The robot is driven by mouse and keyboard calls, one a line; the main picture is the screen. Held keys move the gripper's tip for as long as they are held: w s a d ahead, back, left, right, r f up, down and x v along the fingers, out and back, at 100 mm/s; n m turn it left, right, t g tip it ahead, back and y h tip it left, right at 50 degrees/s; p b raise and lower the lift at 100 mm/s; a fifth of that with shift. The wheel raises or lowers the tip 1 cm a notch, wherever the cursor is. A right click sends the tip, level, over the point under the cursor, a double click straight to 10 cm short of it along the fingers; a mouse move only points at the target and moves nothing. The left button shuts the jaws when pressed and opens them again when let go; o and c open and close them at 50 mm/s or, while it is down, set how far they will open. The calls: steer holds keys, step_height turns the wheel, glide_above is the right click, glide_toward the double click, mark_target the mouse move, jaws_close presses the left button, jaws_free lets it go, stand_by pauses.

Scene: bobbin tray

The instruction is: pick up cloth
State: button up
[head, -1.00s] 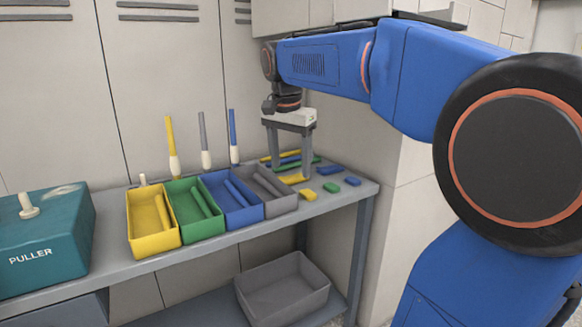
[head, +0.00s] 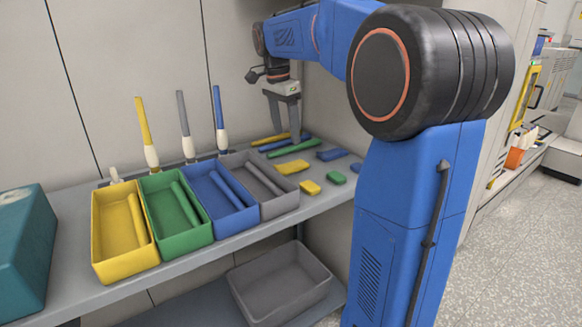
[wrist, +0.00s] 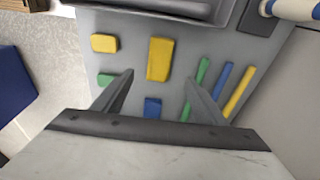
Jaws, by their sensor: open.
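My gripper (head: 284,126) is open and empty, pointing down above the right end of the bench. In the wrist view its two fingers (wrist: 159,78) stand apart, with a blue flat piece (wrist: 153,107) showing between them. A larger yellow flat piece (wrist: 158,58) lies just beyond the fingertips; it also shows in the head view (head: 292,167). A smaller yellow piece (head: 310,187), a green piece (head: 337,178) and the blue piece (head: 330,155) lie near it. I cannot tell which of these, if any, is cloth.
Green (wrist: 200,78), blue (wrist: 222,88) and yellow (wrist: 240,92) rods lie beside the pieces. Yellow (head: 97,235), green, blue and grey (head: 280,209) trays line the bench, with upright spindles behind. A grey bin (head: 318,283) sits below. A wall closes the back.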

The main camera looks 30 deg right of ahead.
mark_target(291, 163)
steer(key=f, duration=0.3)
steer(key=d+f, duration=0.1)
steer(key=f, duration=0.6)
steer(key=shift+d+f, duration=0.2)
steer(key=shift+f, duration=0.1)
steer(key=c, duration=1.1)
